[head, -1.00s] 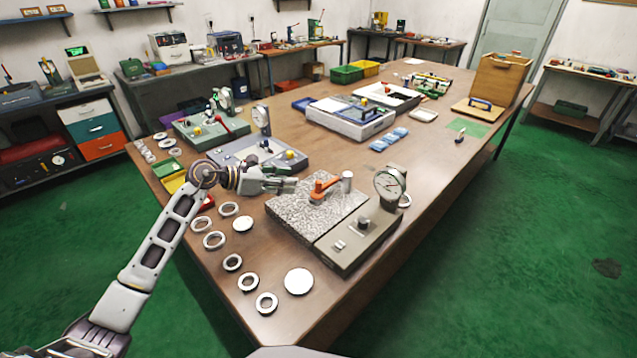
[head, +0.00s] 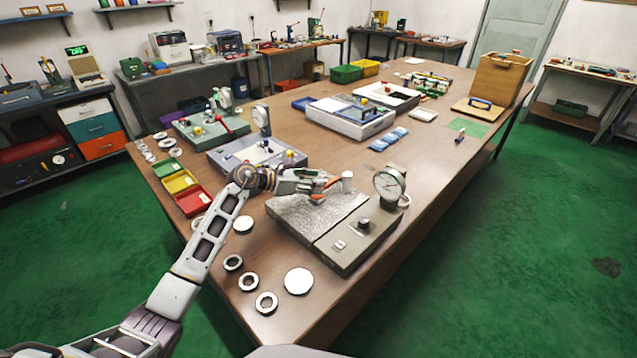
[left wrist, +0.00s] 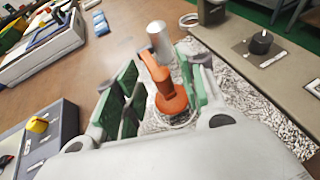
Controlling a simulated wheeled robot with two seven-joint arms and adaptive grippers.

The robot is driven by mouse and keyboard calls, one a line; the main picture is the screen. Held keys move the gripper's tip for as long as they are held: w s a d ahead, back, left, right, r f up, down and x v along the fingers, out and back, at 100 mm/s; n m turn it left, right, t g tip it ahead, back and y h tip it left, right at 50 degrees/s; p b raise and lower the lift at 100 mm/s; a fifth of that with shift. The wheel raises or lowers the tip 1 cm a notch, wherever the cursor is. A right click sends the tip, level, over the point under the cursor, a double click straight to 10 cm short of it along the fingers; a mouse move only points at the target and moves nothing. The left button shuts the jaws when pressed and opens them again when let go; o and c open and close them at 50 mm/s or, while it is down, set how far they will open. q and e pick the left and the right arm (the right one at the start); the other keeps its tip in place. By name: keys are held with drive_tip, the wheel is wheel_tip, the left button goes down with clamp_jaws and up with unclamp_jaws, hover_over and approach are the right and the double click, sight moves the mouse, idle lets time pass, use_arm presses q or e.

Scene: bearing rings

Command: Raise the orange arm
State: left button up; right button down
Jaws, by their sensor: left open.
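The orange arm (head: 328,185) sits on the speckled plate (head: 302,212) of the dial-gauge fixture, by a small metal cylinder (head: 347,181). In the left wrist view the orange arm (left wrist: 163,88) runs from a round orange base up to the metal cylinder (left wrist: 158,38). My left gripper (head: 318,184) is at the orange arm; in the left wrist view its two green-padded fingers (left wrist: 158,92) stand apart, one on each side of the arm. I cannot tell whether the pads touch it. My right gripper is not in view.
The dial gauge (head: 389,184) and a black knob (head: 363,222) stand on the fixture's grey part. Several metal rings (head: 249,281) and a pale disc (head: 298,281) lie in front. Red, yellow and green bins (head: 192,200) are at the left.

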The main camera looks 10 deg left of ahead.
use_arm(q)
drive_tip(key=shift+x, duration=1.05)
clamp_jaws()
